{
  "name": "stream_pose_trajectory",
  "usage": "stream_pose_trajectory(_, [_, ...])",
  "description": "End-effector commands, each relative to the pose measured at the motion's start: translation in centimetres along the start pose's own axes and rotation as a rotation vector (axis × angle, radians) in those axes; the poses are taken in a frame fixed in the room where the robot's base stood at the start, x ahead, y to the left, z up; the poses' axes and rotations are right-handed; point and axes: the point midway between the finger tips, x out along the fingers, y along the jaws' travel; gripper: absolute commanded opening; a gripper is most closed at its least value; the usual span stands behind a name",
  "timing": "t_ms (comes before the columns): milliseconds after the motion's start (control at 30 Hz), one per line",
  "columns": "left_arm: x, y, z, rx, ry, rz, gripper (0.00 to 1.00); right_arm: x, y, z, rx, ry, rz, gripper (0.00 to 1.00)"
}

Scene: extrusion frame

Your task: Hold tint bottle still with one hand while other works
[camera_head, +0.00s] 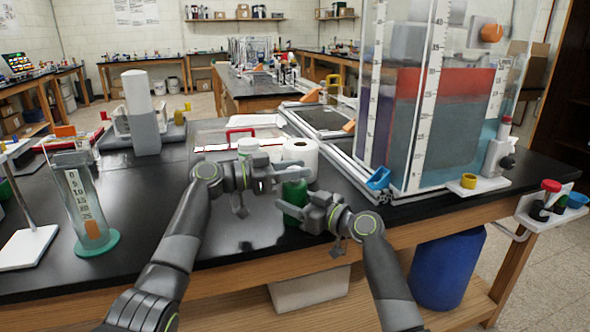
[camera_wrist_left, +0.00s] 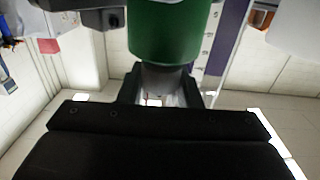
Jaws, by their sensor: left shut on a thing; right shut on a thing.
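The tint bottle, a green bottle (camera_head: 295,193), is upright near the front edge of the black bench, partly hidden by both grippers. In the left wrist view its green body (camera_wrist_left: 168,32) fills the top middle, with a grey narrower part between my left fingers. My left gripper (camera_head: 288,174) is shut at the bottle's top end. My right gripper (camera_head: 305,212) is lower and to the right, shut on the green body from the front. The exact finger contact is partly hidden in the head view.
A graduated cylinder (camera_head: 83,205) stands at left.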

Motion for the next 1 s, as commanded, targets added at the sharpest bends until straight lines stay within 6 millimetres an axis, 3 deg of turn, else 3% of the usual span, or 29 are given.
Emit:
stream_pose_trajectory(33, [-0.1, -0.1, 0.1, -0.001, -0.002, -0.003, 0.35, 0.0, -0.1, 0.0, 0.002, 0.001, -0.002, 0.25])
stream_pose_trajectory(167, [-0.1, -0.1, 0.1, -0.001, -0.001, -0.003, 0.52, 0.0, 0.0, 0.0, 0.002, 0.001, -0.001, 0.25])
stream_pose_trajectory(567, [-1.0, -0.1, 0.1, 0.000, 0.000, -0.004, 0.53, 0.0, 0.0, 0.0, 0.002, 0.001, 0.000, 0.25])
stream_pose_trajectory(1000, [-9.6, -0.1, 0.1, 0.000, -0.003, -0.006, 0.53, 0.0, 0.0, 0.0, 0.002, 0.001, 0.000, 0.25])
